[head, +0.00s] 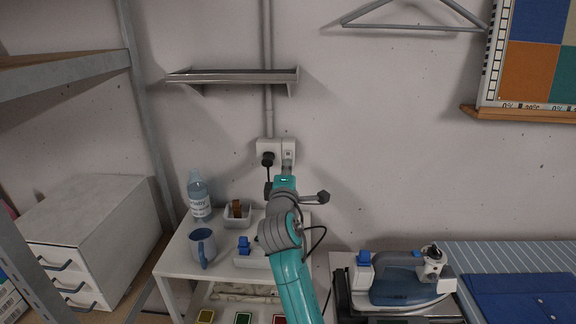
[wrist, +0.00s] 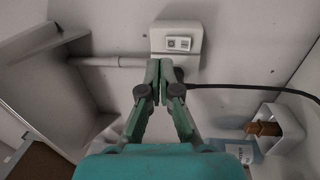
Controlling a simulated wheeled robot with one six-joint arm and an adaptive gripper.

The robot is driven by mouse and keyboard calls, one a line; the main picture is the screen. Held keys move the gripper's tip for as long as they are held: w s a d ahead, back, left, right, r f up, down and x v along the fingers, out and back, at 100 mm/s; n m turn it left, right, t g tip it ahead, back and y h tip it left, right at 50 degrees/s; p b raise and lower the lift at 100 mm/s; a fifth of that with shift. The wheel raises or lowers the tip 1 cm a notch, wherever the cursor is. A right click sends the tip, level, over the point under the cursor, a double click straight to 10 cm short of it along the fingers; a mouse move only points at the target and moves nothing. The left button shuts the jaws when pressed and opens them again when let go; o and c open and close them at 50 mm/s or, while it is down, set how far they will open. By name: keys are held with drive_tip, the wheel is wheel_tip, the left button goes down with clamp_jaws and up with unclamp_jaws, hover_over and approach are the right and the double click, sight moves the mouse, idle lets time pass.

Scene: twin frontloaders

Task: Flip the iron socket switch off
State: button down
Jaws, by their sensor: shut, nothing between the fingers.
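The wall socket (head: 267,146) is a white box with a black plug (head: 268,159) in it. The switch plate (head: 289,146) is beside it on the right. In the wrist view the plate carries a small rocker switch (wrist: 178,43); its position is too small to tell. My gripper (wrist: 159,63) is shut and empty, its green fingertips together just below the switch plate in that view. I cannot tell whether they touch it. In the head view my arm reaches up to the plate's lower edge, hiding the fingertips in part. The fingers hide most of the plug in the wrist view.
A grey pipe (head: 267,60) runs up from the socket past a metal shelf (head: 232,76). The iron (head: 408,284) is at the lower right. A black cable (wrist: 255,88) trails from the plug.

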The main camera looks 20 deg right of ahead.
drive_tip(key=r+v, duration=0.1)
drive_tip(key=v, duration=0.6)
drive_tip(key=shift+r, duration=0.35)
drive_tip(key=shift+s, duration=0.15)
